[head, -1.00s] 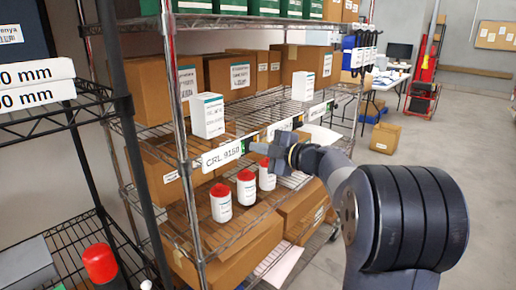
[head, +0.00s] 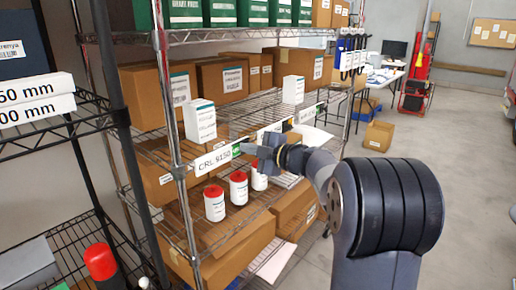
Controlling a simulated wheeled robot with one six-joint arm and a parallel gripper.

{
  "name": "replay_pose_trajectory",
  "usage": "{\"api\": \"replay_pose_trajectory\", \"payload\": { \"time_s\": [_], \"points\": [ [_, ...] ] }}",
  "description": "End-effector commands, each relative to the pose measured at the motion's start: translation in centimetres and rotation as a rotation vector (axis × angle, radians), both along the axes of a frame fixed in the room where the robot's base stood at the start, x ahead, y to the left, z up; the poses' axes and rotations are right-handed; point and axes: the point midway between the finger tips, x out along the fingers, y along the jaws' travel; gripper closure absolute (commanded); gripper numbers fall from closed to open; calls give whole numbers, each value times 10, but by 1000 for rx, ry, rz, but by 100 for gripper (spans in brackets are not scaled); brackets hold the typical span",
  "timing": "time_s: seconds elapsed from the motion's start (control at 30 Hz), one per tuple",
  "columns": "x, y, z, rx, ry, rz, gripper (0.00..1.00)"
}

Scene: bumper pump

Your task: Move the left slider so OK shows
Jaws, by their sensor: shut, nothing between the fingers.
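A white label strip reading CRL 9150 (head: 211,161) is on the front edge of the middle wire shelf. A small green patch (head: 237,151) shows at its right end; I cannot read any word on it. The slider itself is too small to tell apart from the strip. My gripper (head: 250,148) is shut and empty, with its tips just right of the green patch, close to the shelf edge. I cannot tell whether it touches the strip. It partly covers the shelf edge there.
Two more label strips sit farther right, one partly behind my gripper (head: 268,132) and one beyond it (head: 309,113). White bottles with red caps (head: 239,190) stand below the strip. A white box (head: 200,122) stands above it. A chrome post (head: 170,110) is to the left.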

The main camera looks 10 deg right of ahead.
Motion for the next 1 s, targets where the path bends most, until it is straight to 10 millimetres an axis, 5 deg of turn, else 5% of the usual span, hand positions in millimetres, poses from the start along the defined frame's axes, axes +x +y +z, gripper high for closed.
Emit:
{"api": "replay_pose_trajectory", "payload": {
  "time_s": [0.5, 1.0],
  "points": [
    [-72, -59, 8, 1, -1, -4, 100],
    [-76, -62, 9, 0, 1, -1, 100]
  ]
}}
